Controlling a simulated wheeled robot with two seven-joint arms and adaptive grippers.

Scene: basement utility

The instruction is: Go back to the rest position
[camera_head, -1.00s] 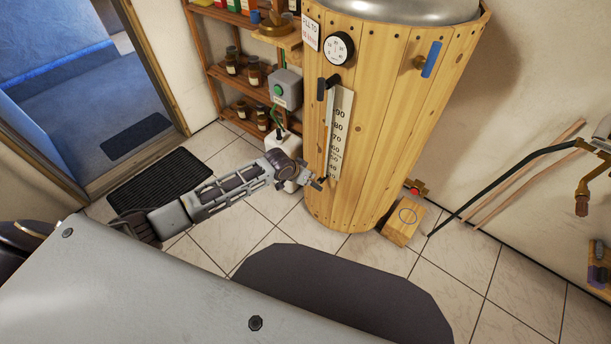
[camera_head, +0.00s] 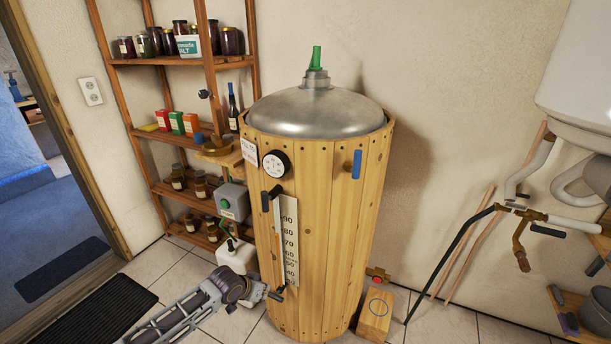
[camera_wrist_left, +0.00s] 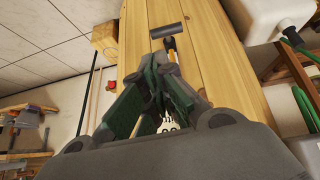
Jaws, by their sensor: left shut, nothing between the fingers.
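My left gripper (camera_head: 277,294) is shut and empty, low in front of the wooden barrel-shaped tank (camera_head: 335,220) in the head view. Its fingertips are close to the lower end of the numbered scale (camera_head: 289,243); I cannot tell whether they touch anything. In the left wrist view the shut left gripper (camera_wrist_left: 172,75) points along the wooden staves (camera_wrist_left: 215,50), with a dark grey cylindrical handle (camera_wrist_left: 168,30) just beyond the fingertips. My right gripper is in neither view.
A shelf rack (camera_head: 210,60) with jars stands at the back left. A white jug (camera_head: 237,257) is beside my left wrist. A wooden block (camera_head: 376,315) sits at the tank's foot. Pipes and a white basin are at the right. A dark mat (camera_head: 95,310) lies near the doorway.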

